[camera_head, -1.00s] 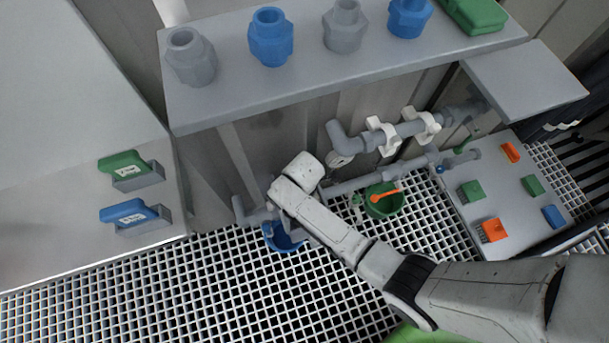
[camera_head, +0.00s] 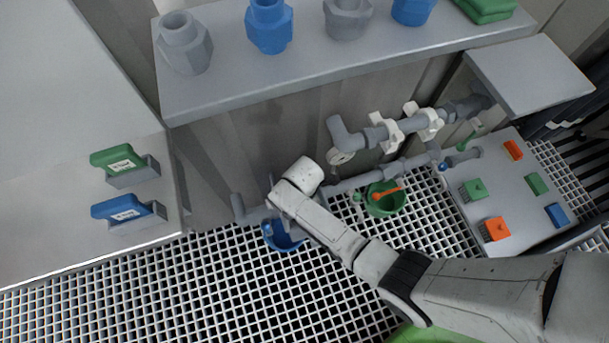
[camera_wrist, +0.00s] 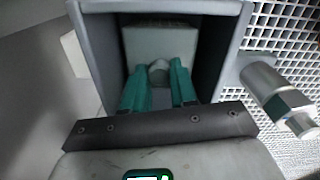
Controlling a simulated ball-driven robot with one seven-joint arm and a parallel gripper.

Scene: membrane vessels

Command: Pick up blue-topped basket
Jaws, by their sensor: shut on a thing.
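My gripper (camera_wrist: 160,72) shows in the wrist view with two teal fingers closed on a small grey rounded piece (camera_wrist: 158,70). The fingers reach into a dark grey open-fronted housing (camera_wrist: 88,50), with a pale block (camera_wrist: 160,42) behind them. In the head view my gripper's fingers are hidden behind the end of my arm, by the low pipe. A blue bucket (camera_head: 283,240) is just below my arm's end, partly covered by it. I cannot tell whether the bucket or the gripped piece belongs to a blue-topped basket.
A green bucket (camera_head: 386,203) with an orange tool is right of my arm. Grey pipes (camera_head: 382,133) run along the wall. A shelf (camera_head: 320,70) with blue and grey fittings overhangs. A board (camera_head: 512,195) with coloured blocks is at right. The grated floor (camera_head: 200,290) is clear in front.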

